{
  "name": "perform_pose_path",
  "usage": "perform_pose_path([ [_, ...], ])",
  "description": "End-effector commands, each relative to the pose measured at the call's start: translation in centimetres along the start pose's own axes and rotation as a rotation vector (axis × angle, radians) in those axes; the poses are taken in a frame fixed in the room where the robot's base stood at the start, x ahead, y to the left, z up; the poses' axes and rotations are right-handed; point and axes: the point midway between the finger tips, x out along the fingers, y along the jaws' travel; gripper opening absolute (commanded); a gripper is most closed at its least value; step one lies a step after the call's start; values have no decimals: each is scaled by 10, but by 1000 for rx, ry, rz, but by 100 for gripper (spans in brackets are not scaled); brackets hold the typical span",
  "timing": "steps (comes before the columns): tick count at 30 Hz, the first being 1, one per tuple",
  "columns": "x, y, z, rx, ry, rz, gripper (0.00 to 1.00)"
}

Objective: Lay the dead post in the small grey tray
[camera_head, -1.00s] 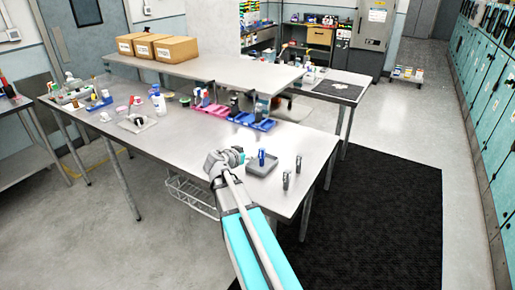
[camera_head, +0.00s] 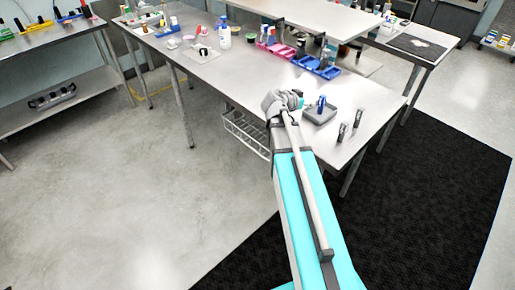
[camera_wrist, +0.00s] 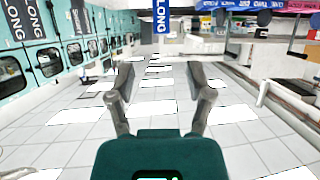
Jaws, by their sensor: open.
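The small grey tray (camera_head: 318,118) sits near the front right corner of the steel table. A blue post (camera_head: 321,103) stands upright in it. Two dark grey posts, a nearer one (camera_head: 341,132) and a farther one (camera_head: 358,118), stand on the bare table to the right of the tray. I cannot tell which post is the dead one. My gripper (camera_head: 299,97) is just left of the tray, partly hidden by my arm. In the wrist view my gripper (camera_wrist: 160,82) is open, with nothing between its fingers. A blue piece marked LONG (camera_wrist: 162,16) shows beyond them at the top.
Blue bins (camera_head: 318,67) and pink bins (camera_head: 275,47) stand behind the tray, below a raised shelf (camera_head: 310,16). A wire basket (camera_head: 247,133) hangs under the table's front edge. Bare tabletop (camera_head: 235,80) lies left of my gripper.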

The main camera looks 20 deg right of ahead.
Motion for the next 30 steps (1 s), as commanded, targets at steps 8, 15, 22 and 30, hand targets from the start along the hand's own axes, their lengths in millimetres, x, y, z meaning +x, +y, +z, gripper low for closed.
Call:
perform_pose_path([
  [8,-35,0,51,-162,-199,-18,67],
  [15,-97,-1,124,-444,-503,-135,67],
  [22,-173,2,187,-749,-781,-365,67],
  [30,-242,9,228,-999,-970,-637,67],
])
